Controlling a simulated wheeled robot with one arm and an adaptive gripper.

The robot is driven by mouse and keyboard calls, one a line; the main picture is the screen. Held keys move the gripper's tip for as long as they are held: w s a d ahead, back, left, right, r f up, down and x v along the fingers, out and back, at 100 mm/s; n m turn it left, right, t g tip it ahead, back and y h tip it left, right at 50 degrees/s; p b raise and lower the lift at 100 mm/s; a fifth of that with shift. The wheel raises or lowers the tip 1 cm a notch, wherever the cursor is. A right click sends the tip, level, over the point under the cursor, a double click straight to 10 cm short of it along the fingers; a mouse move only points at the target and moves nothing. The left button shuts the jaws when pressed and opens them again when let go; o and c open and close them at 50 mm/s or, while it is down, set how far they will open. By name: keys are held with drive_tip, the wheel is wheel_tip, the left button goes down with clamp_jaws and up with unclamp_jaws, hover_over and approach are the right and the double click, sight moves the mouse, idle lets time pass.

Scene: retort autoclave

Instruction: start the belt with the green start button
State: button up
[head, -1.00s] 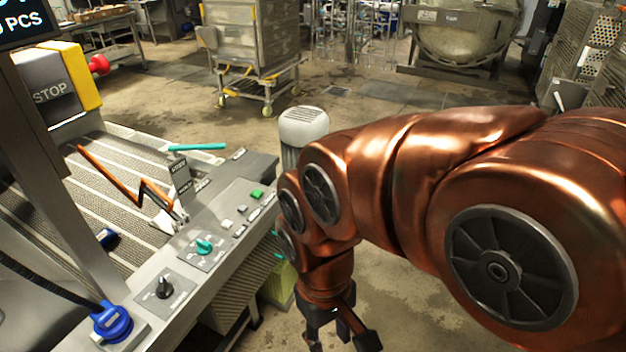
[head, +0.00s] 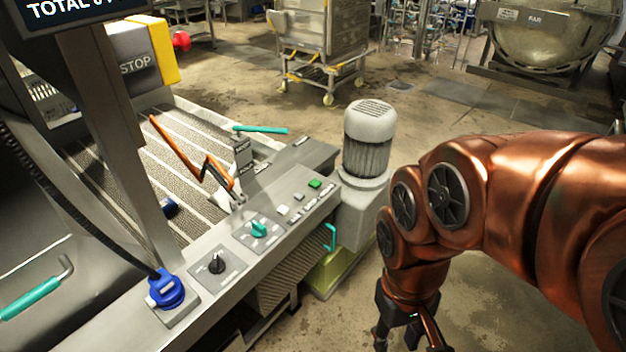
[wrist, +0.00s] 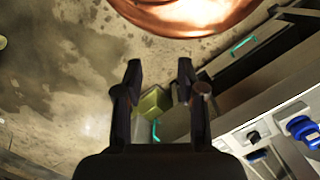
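The green start button (head: 314,184) sits at the far right end of the grey control panel (head: 238,238) in the head view, beside small grey and white buttons. My gripper (head: 398,345) hangs low to the right of the panel, apart from it, and is partly cut off by the bottom edge. In the wrist view my gripper (wrist: 160,75) points down with its two fingers apart and nothing between them. The belt (head: 160,165) lies behind the panel. The wrist view shows part of the panel at lower right, but I cannot make out the green button there.
A teal selector (head: 259,228), a black knob (head: 216,264) and a blue connector (head: 165,290) sit along the panel. A grey motor (head: 370,140) stands at its right end. An orange lever (head: 190,155) rises over the belt edge. Floor is clear around my gripper.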

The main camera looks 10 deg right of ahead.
drive_tip(key=shift+c, duration=0.3)
clamp_jaws()
idle(1.3)
